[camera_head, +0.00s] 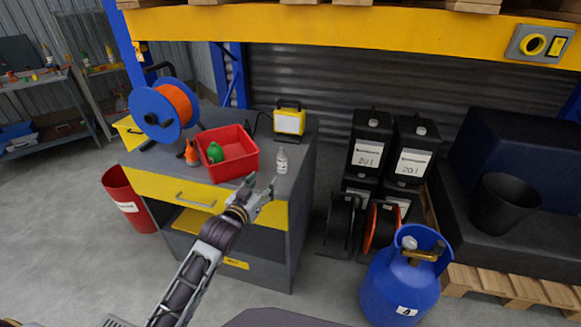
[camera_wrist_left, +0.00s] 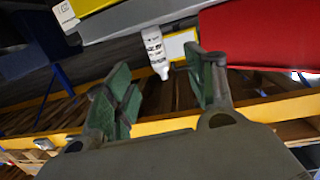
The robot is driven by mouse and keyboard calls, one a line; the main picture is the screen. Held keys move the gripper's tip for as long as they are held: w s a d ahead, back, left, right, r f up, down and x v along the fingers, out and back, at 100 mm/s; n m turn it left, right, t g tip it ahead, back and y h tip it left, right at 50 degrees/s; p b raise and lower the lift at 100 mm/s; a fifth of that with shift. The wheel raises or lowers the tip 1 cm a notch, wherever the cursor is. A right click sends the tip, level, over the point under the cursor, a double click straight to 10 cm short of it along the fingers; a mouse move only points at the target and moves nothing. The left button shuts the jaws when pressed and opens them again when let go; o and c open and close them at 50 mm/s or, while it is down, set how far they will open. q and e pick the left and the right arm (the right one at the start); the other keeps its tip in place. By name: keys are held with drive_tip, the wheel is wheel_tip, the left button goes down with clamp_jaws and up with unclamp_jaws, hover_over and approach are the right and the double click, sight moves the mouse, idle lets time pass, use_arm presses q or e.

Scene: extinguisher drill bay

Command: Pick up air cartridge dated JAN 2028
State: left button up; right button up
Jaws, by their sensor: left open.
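A small white cartridge (camera_head: 282,162) with dark print stands upright on the grey workbench top (camera_head: 300,150), right of the red bin. Its date is too small to read. It also shows in the left wrist view (camera_wrist_left: 155,50), where it appears upside down, beyond the space between the fingers. My left gripper (camera_head: 261,184) is open and empty, at the bench's front edge, just short of the cartridge and apart from it. Its two green-padded fingers show in the left wrist view (camera_wrist_left: 163,82). My right gripper is not in view.
The red bin (camera_head: 240,167) holds a green item (camera_head: 215,152); an orange item (camera_head: 191,153) stands beside it. A blue and orange reel (camera_head: 165,108) and a yellow work lamp (camera_head: 289,120) are on the bench. A blue gas cylinder (camera_head: 395,285) stands on the floor at right.

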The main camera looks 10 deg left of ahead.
use_arm(q)
drive_tip(key=shift+t+h, duration=0.4)
drive_tip(key=shift+t, duration=0.2)
drive_tip(key=r, duration=0.4)
drive_tip(key=shift+w+d, duration=0.25)
drive_tip(key=shift+d, duration=0.15)
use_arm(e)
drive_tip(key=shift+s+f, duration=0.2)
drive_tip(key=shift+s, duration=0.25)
